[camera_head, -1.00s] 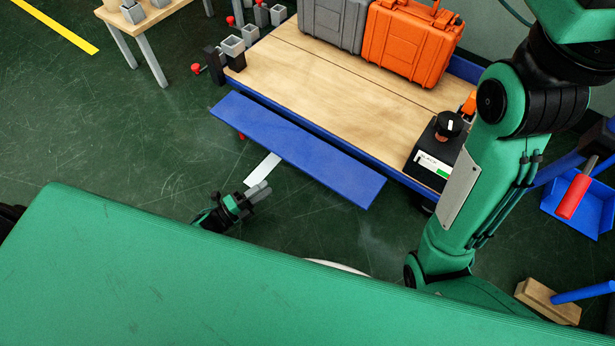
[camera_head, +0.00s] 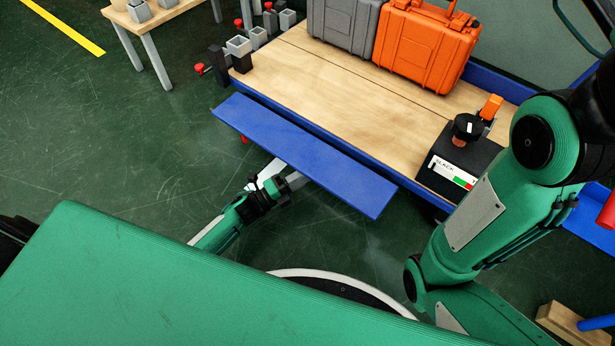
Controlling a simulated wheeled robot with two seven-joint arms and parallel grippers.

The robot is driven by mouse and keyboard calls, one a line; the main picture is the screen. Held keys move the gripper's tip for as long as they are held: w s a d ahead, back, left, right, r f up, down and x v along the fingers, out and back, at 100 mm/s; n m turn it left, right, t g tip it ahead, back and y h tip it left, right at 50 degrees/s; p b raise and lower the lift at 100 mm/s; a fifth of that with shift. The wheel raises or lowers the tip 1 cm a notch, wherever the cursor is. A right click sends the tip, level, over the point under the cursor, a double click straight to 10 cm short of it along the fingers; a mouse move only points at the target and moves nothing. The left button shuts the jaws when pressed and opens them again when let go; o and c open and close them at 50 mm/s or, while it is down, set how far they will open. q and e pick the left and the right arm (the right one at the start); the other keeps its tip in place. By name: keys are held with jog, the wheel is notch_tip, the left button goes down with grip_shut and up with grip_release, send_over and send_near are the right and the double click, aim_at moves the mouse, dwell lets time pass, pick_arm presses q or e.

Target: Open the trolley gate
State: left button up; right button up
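The trolley gate appears to be the long blue panel (camera_head: 303,156) along the near side of the wood-topped trolley (camera_head: 345,82). A thin dark gap separates it from the blue trolley edge. A pale strip (camera_head: 270,171) sticks out from under the panel's near edge. My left gripper (camera_head: 284,181) is at this strip, with its grey fingers close to the panel's near edge. Whether the fingers close on the strip or only lie beside it cannot be told. My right arm shows at the right, but its gripper is out of view.
On the trolley stand a grey case (camera_head: 343,22), an orange case (camera_head: 425,44) and a black labelled device (camera_head: 458,165). Grey square cups (camera_head: 238,46) are at its left end. A small wooden table (camera_head: 165,14) stands upper left. Green floor (camera_head: 130,130) is open at left.

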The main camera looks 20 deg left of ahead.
pick_arm(q)
jog(key=shift+x, duration=0.75)
jog(key=shift+w+d, duration=0.1)
jog(key=shift+r, duration=0.1)
jog(key=shift+c, duration=0.5)
grip_shut()
